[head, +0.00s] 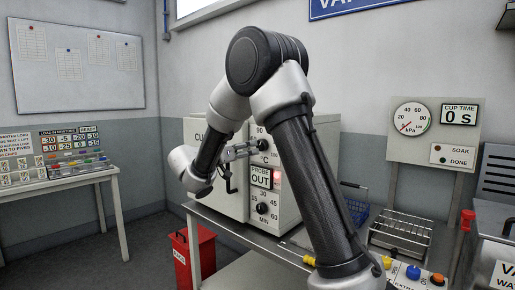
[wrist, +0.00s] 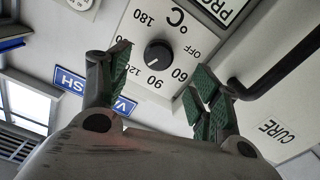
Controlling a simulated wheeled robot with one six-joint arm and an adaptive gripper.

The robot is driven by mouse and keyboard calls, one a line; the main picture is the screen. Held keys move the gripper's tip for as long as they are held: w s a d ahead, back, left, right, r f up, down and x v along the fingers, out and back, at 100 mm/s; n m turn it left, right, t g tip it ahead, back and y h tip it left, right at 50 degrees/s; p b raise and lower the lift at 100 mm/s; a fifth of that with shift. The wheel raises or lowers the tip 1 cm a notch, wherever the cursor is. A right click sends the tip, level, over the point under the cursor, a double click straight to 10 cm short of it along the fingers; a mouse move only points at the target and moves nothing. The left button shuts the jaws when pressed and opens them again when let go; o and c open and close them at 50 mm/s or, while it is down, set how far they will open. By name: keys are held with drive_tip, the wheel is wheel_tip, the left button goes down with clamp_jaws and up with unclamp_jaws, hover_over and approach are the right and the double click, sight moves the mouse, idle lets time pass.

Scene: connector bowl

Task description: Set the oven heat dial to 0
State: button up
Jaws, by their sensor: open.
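The oven's heat dial (wrist: 158,53) is a round black knob with a white mark on a white panel. The wrist view shows it upside down, with OFF, 60, 90, 120 and 180 around it and no 0 readable. Its white mark appears to point toward 90. My gripper (wrist: 160,62) is open, with green-padded fingers apart on either side of the dial and nothing held. In the head view my gripper (head: 246,151) is at the oven front (head: 234,195), beside the dial (head: 263,145). Contact with the knob cannot be told.
A black oven handle (wrist: 285,70) is close to my right finger in the wrist view. Below the heat dial are a probe display (head: 261,178) reading OUT and a minute dial (head: 262,208). A wire rack (head: 402,228) and a blue basket (head: 356,210) stand right of the oven.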

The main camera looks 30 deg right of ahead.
sight(260, 146)
drive_tip(key=x, duration=0.7)
drive_tip(key=shift+w+d+f, duration=0.1)
drive_tip(key=shift+d, duration=0.3)
drive_tip(key=c, duration=1)
